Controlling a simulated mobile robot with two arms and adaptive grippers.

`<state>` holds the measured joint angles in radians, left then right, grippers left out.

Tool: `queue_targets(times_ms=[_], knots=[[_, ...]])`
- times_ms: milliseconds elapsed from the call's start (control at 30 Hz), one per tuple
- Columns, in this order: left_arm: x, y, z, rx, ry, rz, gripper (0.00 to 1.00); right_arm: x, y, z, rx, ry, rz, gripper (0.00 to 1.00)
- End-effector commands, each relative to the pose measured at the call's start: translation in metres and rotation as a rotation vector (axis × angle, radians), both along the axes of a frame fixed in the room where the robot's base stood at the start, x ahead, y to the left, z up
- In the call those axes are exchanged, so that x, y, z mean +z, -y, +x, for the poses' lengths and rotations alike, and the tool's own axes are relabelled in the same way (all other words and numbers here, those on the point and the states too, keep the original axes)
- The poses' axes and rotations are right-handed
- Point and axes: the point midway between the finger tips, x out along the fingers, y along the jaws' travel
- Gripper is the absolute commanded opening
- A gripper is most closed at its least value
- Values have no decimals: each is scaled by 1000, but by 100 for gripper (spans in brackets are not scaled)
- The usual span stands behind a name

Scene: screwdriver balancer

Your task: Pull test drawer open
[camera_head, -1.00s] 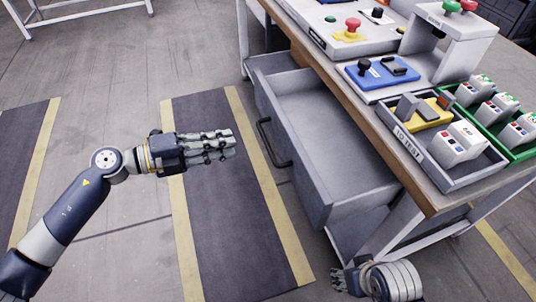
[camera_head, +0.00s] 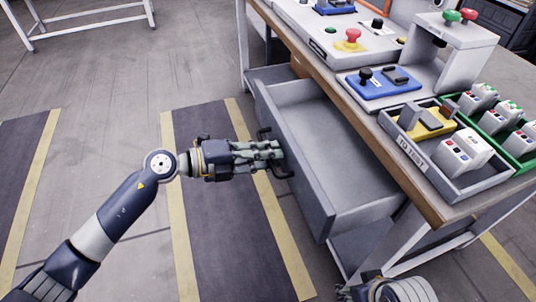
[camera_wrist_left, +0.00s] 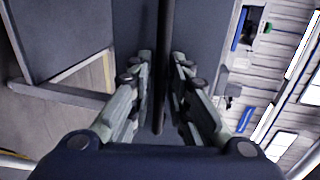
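The grey test drawer (camera_head: 338,205) under the workbench stands pulled out, its empty inside showing in the head view. Its dark bar handle (camera_head: 264,133) is on the front panel. My left gripper (camera_head: 277,155) is at the handle, its fingers pointing at the drawer front. In the left wrist view the handle (camera_wrist_left: 163,70) runs upright between the two finger rows of my left gripper (camera_wrist_left: 162,85). Gaps show on both sides of the bar, so the fingers look open around it. My right gripper (camera_head: 352,292) is only partly in view at the bottom edge.
The workbench (camera_head: 350,110) carries a blue switch box (camera_head: 382,88), a grey tray marked "TO TEST" (camera_head: 412,157) and a green tray (camera_head: 520,160) with several small boxes. A bench leg (camera_head: 375,250) stands right of the drawer. The floor left of the drawer is clear.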

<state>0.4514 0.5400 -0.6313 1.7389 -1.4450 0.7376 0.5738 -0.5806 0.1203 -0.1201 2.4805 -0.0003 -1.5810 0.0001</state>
Motion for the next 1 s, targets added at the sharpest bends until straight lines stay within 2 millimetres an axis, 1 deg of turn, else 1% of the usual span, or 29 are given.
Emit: queue_targets(times_ms=[233, 267, 300, 333, 533, 667, 767, 867, 1000], knots=[[0, 1, 0, 0, 0, 0, 17, 0, 0, 0, 0, 0, 0, 48], [0, 1, 0, 0, 0, 0, 13, 0, 0, 0, 0, 0, 0, 48], [0, 1, 0, 0, 0, 0, 4, 0, 0, 0, 0, 0, 0, 48], [0, 1, 0, 0, 0, 0, 0, 0, 0, 0, 0, 0, 0, 48], [0, 1, 0, 0, 0, 0, 0, 0, 0, 0, 0, 0, 0, 48], [0, -6, -2, 0, 0, 1, 0, 1, 0, 0, 0, 0, 0, 48], [-1, -19, -7, 0, -3, 3, 0, 2, 0, 0, 0, 0, 0, 48], [-2, -39, -13, 2, -4, 4, 0, 4, 0, 0, 0, 0, 0, 48], [-3, -74, -25, 1, -4, 6, 0, 4, 0, 0, 0, 0, 0, 48]])
